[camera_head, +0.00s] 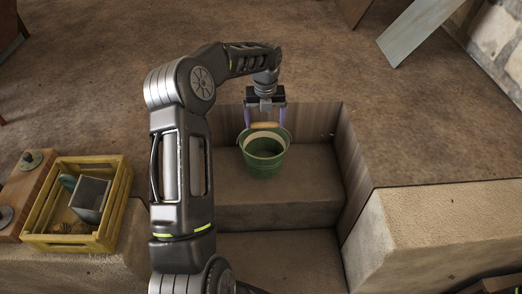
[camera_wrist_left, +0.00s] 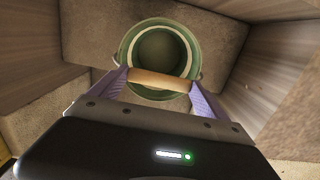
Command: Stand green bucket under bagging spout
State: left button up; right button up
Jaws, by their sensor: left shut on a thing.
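The green bucket (camera_head: 262,160) hangs or stands upright over a stone step in the recess, in the middle of the head view. Its wooden handle grip (camera_head: 264,126) is raised. My left gripper (camera_head: 265,120) is above the bucket and shut on this handle, with a purple finger at each end of it. In the left wrist view the wooden handle (camera_wrist_left: 158,79) lies between the two purple fingers, and the bucket (camera_wrist_left: 126,50) shows below, open and looking empty. I cannot tell whether its base touches the step. No bagging spout can be made out. My right gripper is not in view.
A yellow crate (camera_head: 113,214) holding a grey metal box (camera_head: 90,196) stands on the left ledge. A wooden board (camera_head: 36,172) with round metal pieces lies beside it. Recess walls (camera_head: 351,150) stand close to the bucket's right. The lower step (camera_head: 290,262) is clear.

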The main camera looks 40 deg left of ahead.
pick_arm(q)
jog(key=shift+f, duration=2.05)
jog(key=shift+f, duration=1.75)
jog(key=shift+f, duration=0.15)
jog(key=o, duration=1.9)
jog(key=r, duration=1.2)
jog(key=shift+s+d+r, duration=0.15)
jog(key=shift+s+d, duration=0.15)
